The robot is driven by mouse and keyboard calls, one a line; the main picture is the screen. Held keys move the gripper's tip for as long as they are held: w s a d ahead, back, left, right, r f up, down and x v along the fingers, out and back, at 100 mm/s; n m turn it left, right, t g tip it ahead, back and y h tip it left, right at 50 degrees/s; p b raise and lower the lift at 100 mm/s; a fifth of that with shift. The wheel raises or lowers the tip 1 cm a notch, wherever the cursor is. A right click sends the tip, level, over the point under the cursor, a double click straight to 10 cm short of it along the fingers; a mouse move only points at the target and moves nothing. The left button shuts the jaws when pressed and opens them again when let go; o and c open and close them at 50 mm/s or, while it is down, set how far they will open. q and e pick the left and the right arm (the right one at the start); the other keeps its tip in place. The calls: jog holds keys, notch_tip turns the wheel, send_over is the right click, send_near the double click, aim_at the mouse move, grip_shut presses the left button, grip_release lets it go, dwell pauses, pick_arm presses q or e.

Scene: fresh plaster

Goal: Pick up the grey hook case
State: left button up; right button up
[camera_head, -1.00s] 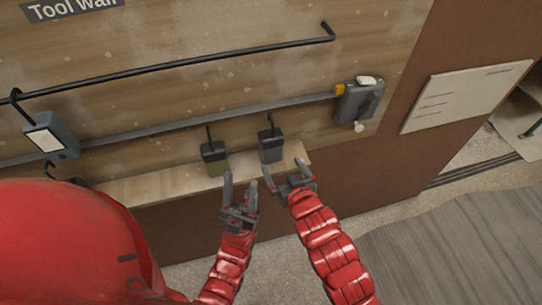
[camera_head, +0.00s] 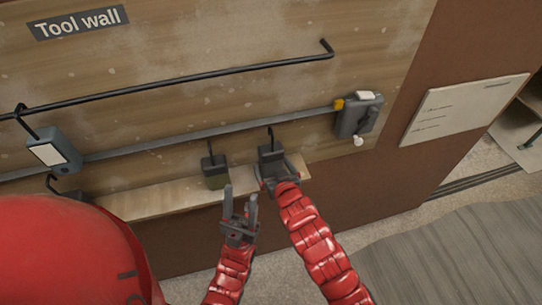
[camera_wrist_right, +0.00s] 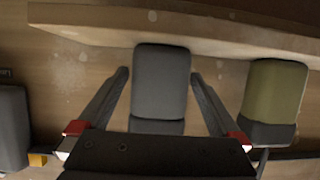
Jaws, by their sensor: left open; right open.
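The grey hook case (camera_head: 271,155) hangs by a dark hook from the grey rail, above the wooden ledge. My right gripper (camera_head: 276,172) is at this case. In the right wrist view, the case (camera_wrist_right: 161,82) sits between the two fingers of the right gripper (camera_wrist_right: 159,76). The fingers are open, with a small gap showing on each side. My left gripper (camera_head: 240,200) is open and empty, lower and to the left, in front of the ledge.
A similar case with an olive lower part (camera_head: 215,175) hangs close on the left; it also shows in the right wrist view (camera_wrist_right: 273,92). A grey device (camera_head: 357,118) is at the rail's right end. A blue-grey case (camera_head: 52,150) hangs at left. The wooden ledge (camera_head: 165,194) runs below.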

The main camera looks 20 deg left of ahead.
jog(key=shift+w+a+f, duration=0.1)
jog(key=shift+w, duration=0.05)
jog(key=shift+c, duration=0.3)
jog(key=c, duration=1.3)
